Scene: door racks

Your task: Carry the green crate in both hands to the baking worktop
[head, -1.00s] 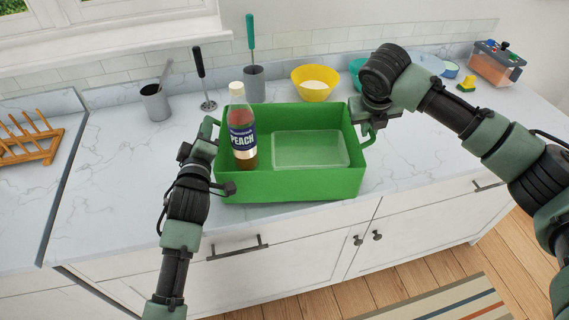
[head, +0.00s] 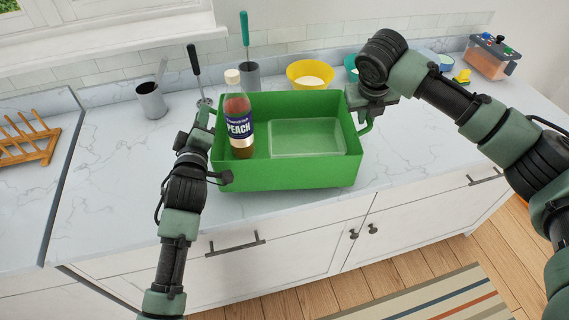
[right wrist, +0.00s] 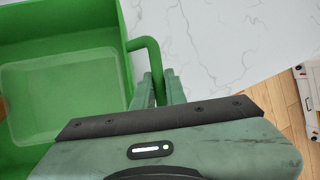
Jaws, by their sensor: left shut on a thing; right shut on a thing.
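The green crate (head: 290,178) is at the front of the marble counter in the head view. It looks level and seems raised slightly off the surface. Inside it a peach drink bottle (head: 239,125) stands upright at the left, beside a clear lidded container (head: 307,138). My left gripper (head: 209,122) is shut on the crate's left handle; its fingertips are mostly hidden by the wrist. My right gripper (head: 363,118) is shut on the right handle. In the right wrist view the right gripper's fingers (right wrist: 160,90) close around the green handle (right wrist: 147,50).
Behind the crate stand a grey utensil pot (head: 151,100), a masher (head: 197,75), a yellow bowl (head: 311,75) and a teal bowl (head: 351,66). A wooden rack (head: 28,140) is at the left. Bare counter (head: 430,145) lies to the right.

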